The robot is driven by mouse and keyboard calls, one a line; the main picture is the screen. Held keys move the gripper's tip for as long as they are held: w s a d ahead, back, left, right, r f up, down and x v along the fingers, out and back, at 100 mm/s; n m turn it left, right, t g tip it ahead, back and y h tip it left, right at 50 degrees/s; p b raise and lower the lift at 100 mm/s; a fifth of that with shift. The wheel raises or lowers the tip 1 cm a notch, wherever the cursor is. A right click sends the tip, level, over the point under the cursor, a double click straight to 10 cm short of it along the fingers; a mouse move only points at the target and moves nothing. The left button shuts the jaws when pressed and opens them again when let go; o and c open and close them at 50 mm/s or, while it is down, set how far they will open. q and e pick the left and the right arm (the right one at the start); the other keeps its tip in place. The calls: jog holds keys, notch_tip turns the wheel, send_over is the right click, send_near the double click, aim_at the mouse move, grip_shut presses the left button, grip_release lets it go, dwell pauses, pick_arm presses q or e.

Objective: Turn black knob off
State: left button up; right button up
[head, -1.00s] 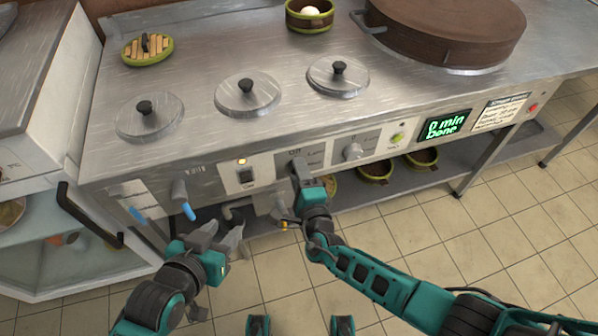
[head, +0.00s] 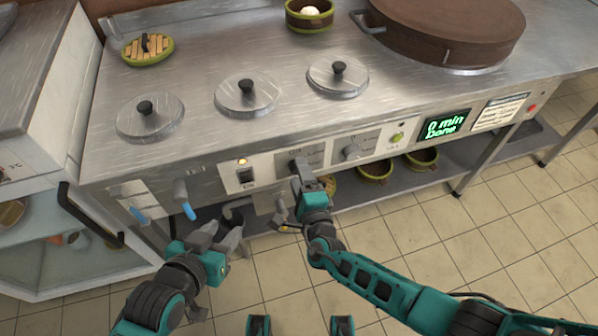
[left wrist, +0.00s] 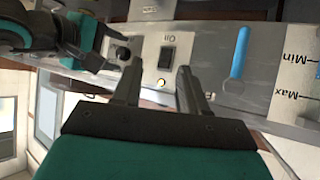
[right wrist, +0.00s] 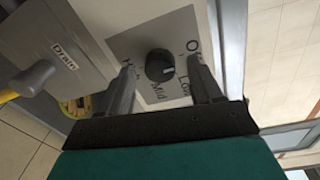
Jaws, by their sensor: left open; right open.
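The black knob (right wrist: 160,65) sits on a panel plate with Off, Low, Mid and High labels. Its white mark points towards the Low side. My right gripper (right wrist: 165,82) is open in front of it, its fingertips short of the knob and apart from it. In the head view the knob (head: 298,163) shows just beyond my right gripper (head: 303,176). The knob also shows at the upper left of the left wrist view (left wrist: 120,52). My left gripper (head: 221,230) is open and empty, low in front of the panel, left of my right gripper.

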pick_arm(q)
jog(key=shift+s+a+r+p, duration=0.35)
jog(key=shift+a+r+p, duration=0.2)
jog(key=shift+p, duration=0.7)
pick_arm(e)
jog(key=v, duration=1.1)
jog(key=shift+s, duration=0.4)
jog(key=shift+d, duration=0.1)
pick_arm(q)
jog(key=shift+w+r, duration=0.1)
